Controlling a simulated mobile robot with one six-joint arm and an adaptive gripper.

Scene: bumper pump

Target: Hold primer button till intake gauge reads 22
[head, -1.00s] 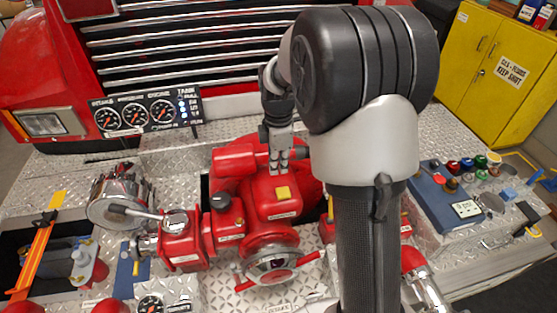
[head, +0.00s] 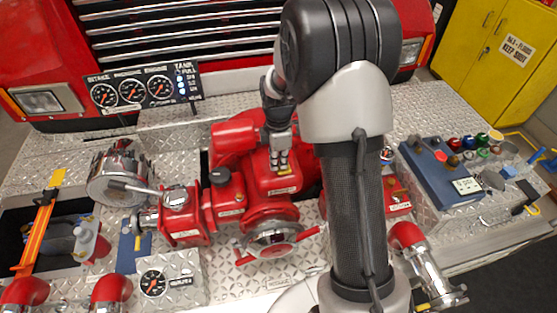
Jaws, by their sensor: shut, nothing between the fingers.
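The red pump body (head: 262,190) sits mid-view on the bumper deck. The yellow primer button on its top is mostly covered by my gripper (head: 281,169); only bits of yellow show around the fingertips. The fingers are shut with nothing between them and point down at the button. I cannot tell whether they touch or press it. The intake gauge (head: 104,95) is the leftmost dial on the black panel (head: 143,87) at upper left. Its orange needle shows, but the number it reads is too small to tell.
A dark knob (head: 220,176) and a chrome handwheel (head: 275,240) are close to the gripper. A chrome cap (head: 118,178) and a smaller gauge (head: 153,283) are left. My arm hides the pump's right side.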

